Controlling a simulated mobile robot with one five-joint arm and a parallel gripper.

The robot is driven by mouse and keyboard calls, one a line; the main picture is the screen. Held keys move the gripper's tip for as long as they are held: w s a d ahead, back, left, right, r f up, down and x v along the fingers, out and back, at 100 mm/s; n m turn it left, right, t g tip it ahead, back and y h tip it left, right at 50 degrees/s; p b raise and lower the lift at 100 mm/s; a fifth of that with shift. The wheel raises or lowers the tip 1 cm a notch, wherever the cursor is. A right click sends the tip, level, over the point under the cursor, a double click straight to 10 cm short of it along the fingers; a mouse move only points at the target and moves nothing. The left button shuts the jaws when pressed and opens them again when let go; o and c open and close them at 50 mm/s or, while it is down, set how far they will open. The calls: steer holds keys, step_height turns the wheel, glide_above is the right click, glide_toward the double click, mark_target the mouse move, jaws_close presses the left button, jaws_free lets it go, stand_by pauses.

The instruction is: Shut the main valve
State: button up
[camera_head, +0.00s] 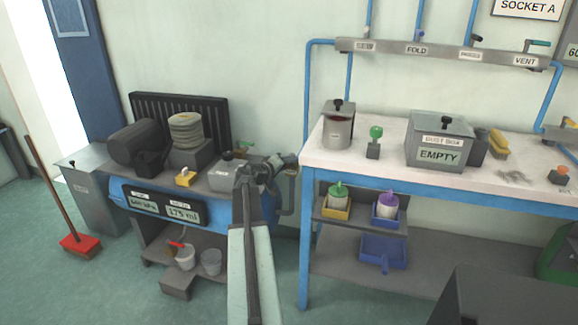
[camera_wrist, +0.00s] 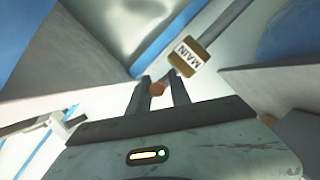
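My gripper (camera_wrist: 159,84) shows two dark fingers standing apart. A small round reddish-brown piece (camera_wrist: 157,89) shows in the gap between them; I cannot tell whether the fingers touch it. A tan tag reading MAIN (camera_wrist: 186,56) hangs on a grey bar just beyond the right fingertip. The valve's body and handle cannot be made out clearly. In the head view my gripper (camera_head: 272,167) is at the right end of the blue compressor unit (camera_head: 262,205), where my arm hides part of it.
The workbench (camera_head: 320,158) with its blue leg stands close to the right of my gripper. A grey pipe (camera_head: 290,195) runs down between unit and bench. A labelled pipe manifold (camera_head: 440,53) is on the wall.

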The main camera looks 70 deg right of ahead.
jaws_close()
stand_by(1.4)
